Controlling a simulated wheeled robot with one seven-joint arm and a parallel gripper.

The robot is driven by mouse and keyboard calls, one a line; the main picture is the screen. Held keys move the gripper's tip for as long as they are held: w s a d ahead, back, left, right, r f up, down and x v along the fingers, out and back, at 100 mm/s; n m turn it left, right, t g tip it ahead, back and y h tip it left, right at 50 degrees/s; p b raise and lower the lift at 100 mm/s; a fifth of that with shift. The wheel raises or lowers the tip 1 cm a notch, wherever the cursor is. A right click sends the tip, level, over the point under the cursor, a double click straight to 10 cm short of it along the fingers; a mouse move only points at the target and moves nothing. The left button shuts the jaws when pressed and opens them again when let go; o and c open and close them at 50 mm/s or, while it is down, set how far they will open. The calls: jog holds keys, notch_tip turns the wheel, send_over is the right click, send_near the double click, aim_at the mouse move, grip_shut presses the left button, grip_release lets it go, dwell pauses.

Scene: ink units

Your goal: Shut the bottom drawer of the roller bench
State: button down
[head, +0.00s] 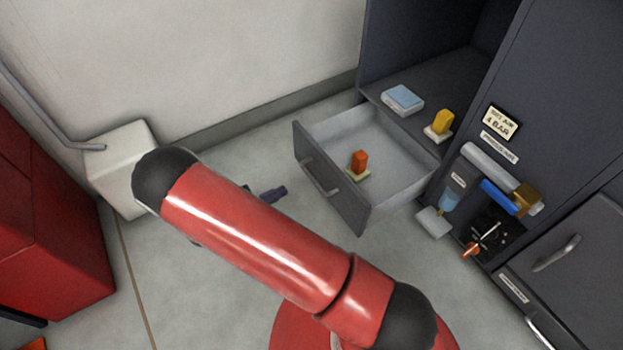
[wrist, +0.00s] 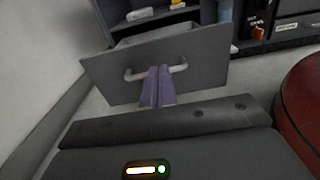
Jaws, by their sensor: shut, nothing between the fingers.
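The bottom drawer of the dark grey roller bench (head: 545,90) stands pulled out, its grey front (head: 345,203) facing left. A bar handle (head: 318,178) is on that front. Inside the drawer is an orange-red block on a pale base (head: 360,161). My gripper (head: 279,191) is shut and empty, partly hidden behind my red arm, with a gap to the drawer front in the head view. In the wrist view my purple fingers (wrist: 158,72) point at the drawer front (wrist: 208,58) and overlap the middle of the handle (wrist: 131,76); contact cannot be told there.
A light blue box (head: 402,98) and a yellow block (head: 442,121) sit on the bench surface behind the drawer. A white box (head: 108,170) and red cabinet (head: 45,240) stand left. Floor left of the drawer is clear.

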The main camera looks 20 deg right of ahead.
aim_at(330, 167)
jog(key=b+x, duration=0.1)
jog(key=x, duration=1.2)
jog(key=shift+f, duration=0.2)
jog(key=shift+w+d, duration=0.15)
jog(key=shift+d, duration=0.25)
jog(key=shift+d, duration=0.1)
jog(key=x, duration=2.5)
jog(key=shift+w+d+r, duration=0.1)
jog(key=shift+w+d, duration=0.05)
jog(key=shift+d, duration=0.1)
